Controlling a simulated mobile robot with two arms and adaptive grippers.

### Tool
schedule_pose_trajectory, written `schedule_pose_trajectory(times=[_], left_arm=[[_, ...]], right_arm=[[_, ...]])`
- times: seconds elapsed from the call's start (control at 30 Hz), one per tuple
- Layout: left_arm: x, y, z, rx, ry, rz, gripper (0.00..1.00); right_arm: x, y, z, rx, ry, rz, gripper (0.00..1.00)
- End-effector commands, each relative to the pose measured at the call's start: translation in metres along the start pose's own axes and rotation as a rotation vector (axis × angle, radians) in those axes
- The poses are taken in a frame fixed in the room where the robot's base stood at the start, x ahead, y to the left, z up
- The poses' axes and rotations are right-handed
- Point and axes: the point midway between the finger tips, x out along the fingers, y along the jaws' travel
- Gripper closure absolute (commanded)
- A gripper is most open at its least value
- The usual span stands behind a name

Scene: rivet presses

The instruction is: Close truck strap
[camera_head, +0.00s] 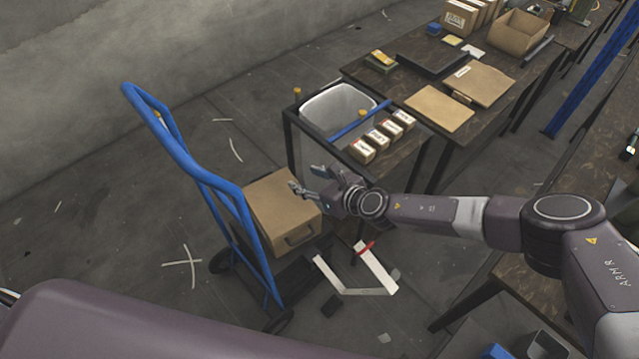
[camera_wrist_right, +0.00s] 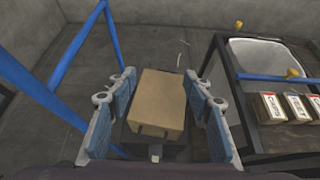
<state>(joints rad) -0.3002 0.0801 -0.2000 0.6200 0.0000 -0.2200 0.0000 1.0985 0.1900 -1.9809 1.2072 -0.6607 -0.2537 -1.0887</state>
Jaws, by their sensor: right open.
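A blue hand truck (camera_head: 235,195) stands on the floor left of centre, with a cardboard box (camera_head: 282,210) on its toe plate. Its blue frame (camera_wrist_right: 82,45) also shows at the left in the right wrist view. No strap is clearly recognisable on the truck. My right gripper (camera_head: 308,182) is open and empty, above the box's upper right edge in the head view. In the right wrist view the box (camera_wrist_right: 158,103) appears between the two spread fingers, below and apart from them. My left gripper is out of view.
A dark stand with a white bin (camera_head: 338,106), a blue bar and several small boxes (camera_head: 385,137) is just behind my right gripper. Workbenches (camera_head: 405,82) extend to the back right. White marking strips and a red piece (camera_head: 365,248) are right of the truck.

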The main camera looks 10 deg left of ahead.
Motion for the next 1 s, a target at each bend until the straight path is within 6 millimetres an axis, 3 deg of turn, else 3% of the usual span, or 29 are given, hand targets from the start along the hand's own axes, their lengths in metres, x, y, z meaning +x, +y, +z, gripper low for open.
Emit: schedule_pose_trajectory(times=[0.2, 0.4, 1.0], left_arm=[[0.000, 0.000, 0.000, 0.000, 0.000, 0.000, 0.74], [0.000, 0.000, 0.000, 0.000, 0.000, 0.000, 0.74], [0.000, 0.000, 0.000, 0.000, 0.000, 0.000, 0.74]], right_arm=[[-0.032, 0.000, 0.001, 0.001, -0.001, 0.001, 0.54], [-0.050, 0.000, 0.001, 0.000, -0.002, 0.001, 0.54], [-0.056, 0.001, 0.001, 0.000, -0.002, 0.002, 0.54]])
